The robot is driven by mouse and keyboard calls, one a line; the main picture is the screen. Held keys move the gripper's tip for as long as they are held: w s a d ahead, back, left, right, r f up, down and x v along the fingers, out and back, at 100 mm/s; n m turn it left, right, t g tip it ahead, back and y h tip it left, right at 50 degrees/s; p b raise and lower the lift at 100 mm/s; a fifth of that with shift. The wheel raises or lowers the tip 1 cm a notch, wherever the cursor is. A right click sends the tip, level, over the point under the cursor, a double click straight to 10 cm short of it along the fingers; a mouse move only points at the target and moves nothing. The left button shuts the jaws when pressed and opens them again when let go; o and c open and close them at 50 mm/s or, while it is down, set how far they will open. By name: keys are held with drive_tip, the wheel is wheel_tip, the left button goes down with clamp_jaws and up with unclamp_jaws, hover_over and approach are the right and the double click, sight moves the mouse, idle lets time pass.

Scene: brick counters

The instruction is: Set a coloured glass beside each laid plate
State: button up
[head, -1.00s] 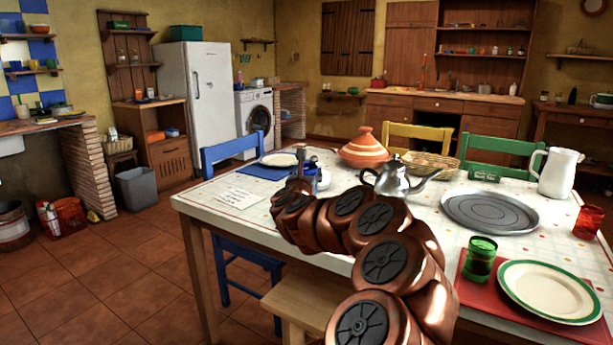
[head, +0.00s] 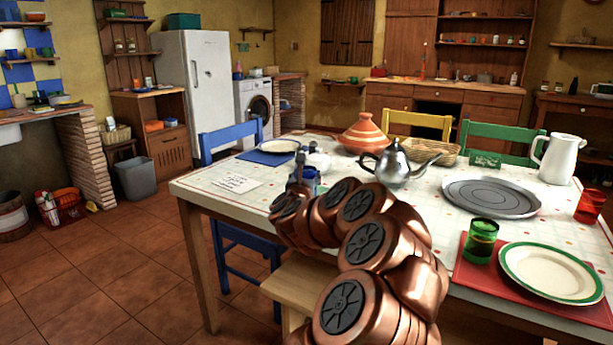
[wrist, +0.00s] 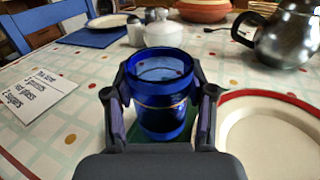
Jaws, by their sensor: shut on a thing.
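My gripper (wrist: 160,108) is shut on a blue glass (wrist: 160,72), which stands upright between the two fingers. In the head view this glass (head: 309,180) is partly hidden by my arm. A red-rimmed plate (wrist: 270,135) is close on the right of the glass, with a green mat (wrist: 121,142) partly visible below. I cannot tell whether the glass touches the mat. A green glass (head: 480,240) stands left of a green-rimmed plate (head: 551,272) on a red mat (head: 473,276). A red glass (head: 590,205) stands at the right. Another plate (head: 283,146) lies on a blue mat (head: 258,157).
A metal teapot (head: 396,165), an orange tagine (head: 363,137), a basket (head: 432,153), a grey round tray (head: 490,198) and a white jug (head: 556,158) stand on the table. A paper card (wrist: 35,92) lies left.

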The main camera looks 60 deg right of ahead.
drive_tip(key=shift+f+b, duration=0.6)
drive_tip(key=shift+b, duration=0.1)
idle(0.4)
drive_tip(key=o, duration=1.4)
drive_tip(key=shift+o, duration=0.2)
drive_tip(key=shift+a, duration=0.1)
drive_tip(key=shift+v, duration=3.65)
